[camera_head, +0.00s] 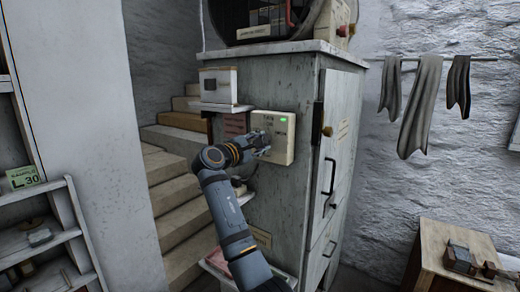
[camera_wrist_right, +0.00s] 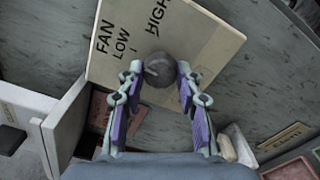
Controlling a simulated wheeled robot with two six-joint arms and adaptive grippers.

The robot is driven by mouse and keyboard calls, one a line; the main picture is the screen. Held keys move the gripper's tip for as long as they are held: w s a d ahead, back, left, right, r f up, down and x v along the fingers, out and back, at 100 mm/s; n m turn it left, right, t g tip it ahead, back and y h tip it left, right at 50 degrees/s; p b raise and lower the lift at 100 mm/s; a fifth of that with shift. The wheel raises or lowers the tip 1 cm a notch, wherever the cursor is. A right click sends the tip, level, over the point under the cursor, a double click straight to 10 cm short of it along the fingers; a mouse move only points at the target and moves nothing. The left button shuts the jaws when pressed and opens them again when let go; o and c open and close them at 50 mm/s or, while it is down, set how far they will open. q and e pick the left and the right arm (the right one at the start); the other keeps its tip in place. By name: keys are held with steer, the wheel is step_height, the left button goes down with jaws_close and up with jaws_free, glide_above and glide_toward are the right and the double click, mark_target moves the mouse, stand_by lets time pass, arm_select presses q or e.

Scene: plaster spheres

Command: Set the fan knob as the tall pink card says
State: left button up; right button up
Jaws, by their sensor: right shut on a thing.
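My right gripper (camera_head: 262,146) is shut on the round grey fan knob (camera_wrist_right: 159,69), with one finger on each side. A pale mark shows on the knob's left part; its exact setting is unclear. A pinkish-red card (camera_head: 235,125) hangs left of the box, partly behind a small shelf; its writing is too small to read. My left gripper is not in view.
A small white shelf (camera_head: 227,107) juts out left of the fan box. The cabinet's door (camera_head: 338,150) is on its right face. Stairs (camera_head: 170,200) rise at the left. A wooden crate (camera_head: 440,262) stands at lower right.

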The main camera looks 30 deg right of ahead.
steer(key=m+b, duration=0.1)
steer(key=m, duration=0.2)
steer(key=m+b, duration=0.2)
steer(key=m, duration=0.2)
steer(key=m+b, duration=0.2)
steer(key=m, duration=0.1)
steer(key=shift+f, duration=0.25)
steer(key=shift+m+b, duration=0.35)
steer(key=shift+m, duration=0.15)
steer(key=o, duration=1.2)
steer(key=shift+a+r, duration=0.1)
steer(key=shift+r, duration=0.05)
steer(key=shift+c, duration=0.2)
steer(key=v, duration=1.2)
